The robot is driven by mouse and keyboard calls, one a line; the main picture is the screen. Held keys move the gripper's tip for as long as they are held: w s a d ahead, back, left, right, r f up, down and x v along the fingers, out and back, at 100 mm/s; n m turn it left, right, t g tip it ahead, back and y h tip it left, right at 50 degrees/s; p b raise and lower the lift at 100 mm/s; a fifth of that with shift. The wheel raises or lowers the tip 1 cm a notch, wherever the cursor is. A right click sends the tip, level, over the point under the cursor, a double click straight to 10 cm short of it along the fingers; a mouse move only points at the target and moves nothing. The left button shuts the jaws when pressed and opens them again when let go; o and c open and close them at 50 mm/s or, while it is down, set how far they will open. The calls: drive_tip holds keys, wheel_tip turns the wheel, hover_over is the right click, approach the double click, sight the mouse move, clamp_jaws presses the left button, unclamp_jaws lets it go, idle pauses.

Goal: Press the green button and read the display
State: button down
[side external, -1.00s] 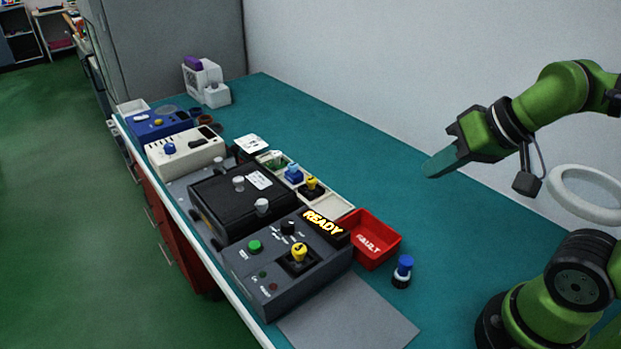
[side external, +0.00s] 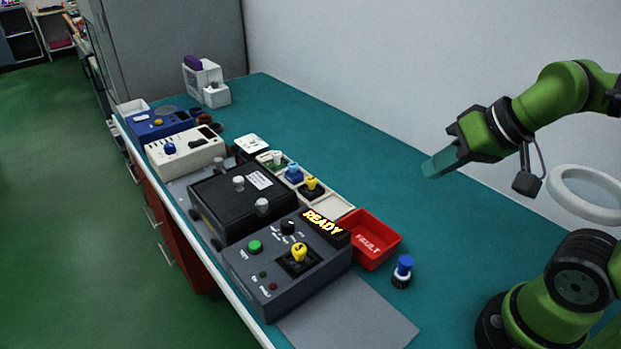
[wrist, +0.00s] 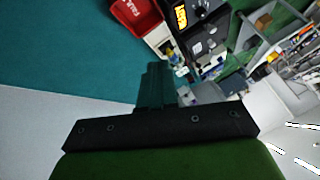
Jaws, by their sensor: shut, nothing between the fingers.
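The green button (side external: 255,247) is on the top left of a grey test box (side external: 283,284) at the near end of the bench. The display (side external: 323,223) at the box's back edge glows "READY" in yellow-orange. It also shows in the wrist view (wrist: 181,17) near the top. A yellow-topped part (side external: 298,253) sits in a black socket on the box, beside a black knob (side external: 288,228). My gripper (side external: 430,168) is shut and empty, raised over the right side of the bench, well apart from the button. Its fingers show in the wrist view (wrist: 153,85).
A red bin (side external: 376,245) marked "FAULT" stands right of the box. A blue-topped part (side external: 402,271) stands beside it. A black case (side external: 228,206), a cream box (side external: 190,152) and a parts tray (side external: 337,207) lie beyond. The back right bench is clear.

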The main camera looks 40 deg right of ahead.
drive_tip(key=n+t, duration=0.2)
drive_tip(key=n, duration=1.3)
hover_over(257, 248)
wheel_tip(257, 248, down, 6)
drive_tip(key=shift+f, duration=0.15)
drive_tip(key=shift+f, duration=4.3)
